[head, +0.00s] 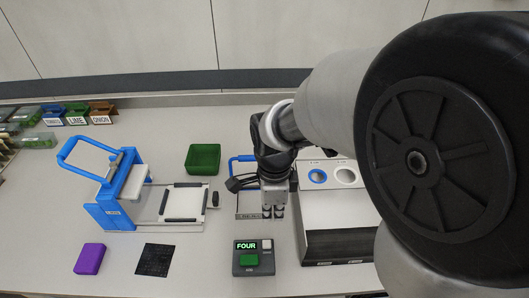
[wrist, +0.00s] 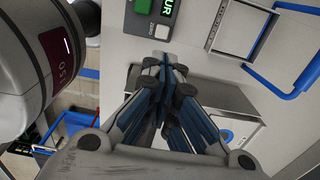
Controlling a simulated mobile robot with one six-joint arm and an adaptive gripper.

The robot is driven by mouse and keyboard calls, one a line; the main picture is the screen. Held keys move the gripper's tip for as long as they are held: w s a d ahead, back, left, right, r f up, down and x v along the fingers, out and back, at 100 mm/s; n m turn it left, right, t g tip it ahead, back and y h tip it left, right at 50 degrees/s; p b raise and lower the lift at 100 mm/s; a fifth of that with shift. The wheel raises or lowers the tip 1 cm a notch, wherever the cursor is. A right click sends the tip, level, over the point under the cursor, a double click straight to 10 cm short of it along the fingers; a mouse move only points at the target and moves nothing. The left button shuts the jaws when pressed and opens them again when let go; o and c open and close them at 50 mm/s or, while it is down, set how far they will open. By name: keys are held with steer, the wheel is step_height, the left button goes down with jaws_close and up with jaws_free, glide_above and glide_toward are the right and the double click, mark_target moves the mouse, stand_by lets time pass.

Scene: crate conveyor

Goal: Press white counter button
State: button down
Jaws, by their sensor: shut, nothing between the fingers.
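The counter (head: 253,266) is a dark grey box near the front of the table. Its display (head: 247,246) reads "FOUR" in green. The small white button (head: 267,244) is at its upper right corner, and a large green button (head: 249,260) is below the display. In the wrist view the white button (wrist: 162,32) shows at the top, just beyond the fingertips. My gripper (head: 272,213) is shut and empty, pointing down behind the counter and apart from it. The closed fingers (wrist: 168,75) also show in the wrist view.
A blue-handled press (head: 120,205) with a sliding tray stands left. A green bin (head: 203,158), purple block (head: 89,259) and black mat (head: 156,260) lie around it. A white-topped box (head: 335,215) with two round openings is right of the counter. A blue-handled frame (head: 243,166) is behind my gripper.

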mark_target(271, 243)
step_height(271, 243, down, 14)
steer(key=b, duration=0.5)
stand_by(0.4)
